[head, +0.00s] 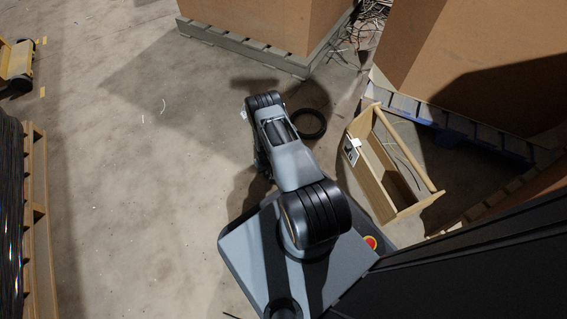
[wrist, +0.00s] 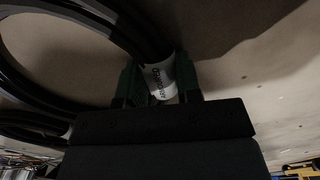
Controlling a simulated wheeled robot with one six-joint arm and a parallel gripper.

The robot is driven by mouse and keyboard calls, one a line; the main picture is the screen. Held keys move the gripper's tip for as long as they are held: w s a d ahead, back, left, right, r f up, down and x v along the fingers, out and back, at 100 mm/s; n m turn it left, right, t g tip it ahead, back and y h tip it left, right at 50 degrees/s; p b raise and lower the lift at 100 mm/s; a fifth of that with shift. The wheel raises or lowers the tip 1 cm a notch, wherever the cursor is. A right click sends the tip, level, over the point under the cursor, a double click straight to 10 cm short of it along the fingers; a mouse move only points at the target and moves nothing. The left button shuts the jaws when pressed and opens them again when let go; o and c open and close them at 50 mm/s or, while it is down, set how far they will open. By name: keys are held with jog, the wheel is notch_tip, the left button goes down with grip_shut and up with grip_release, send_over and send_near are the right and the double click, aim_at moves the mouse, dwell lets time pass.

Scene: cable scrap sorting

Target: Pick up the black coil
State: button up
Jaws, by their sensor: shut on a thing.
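The black coil (head: 309,124) is a dark ring in the head view, just right of my arm's far end. In the wrist view the coil (wrist: 143,40) fills the upper left as several thick black loops with a white printed label (wrist: 160,77) wrapped around them. My gripper (wrist: 159,84) has its green fingers on either side of the labelled part and is shut on it. The fingers are hidden behind my arm in the head view. I cannot tell how far the coil is from the floor.
A wooden tote (head: 397,207) with a round handle stands right of the coil. Large brown boxes on pallets (head: 240,45) stand behind, with loose cable scrap (head: 366,24) between them. A wooden pallet (head: 37,190) is at the left edge. The floor left of my arm is mostly clear.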

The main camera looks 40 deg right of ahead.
grip_shut()
jog(key=shift+r, duration=0.1)
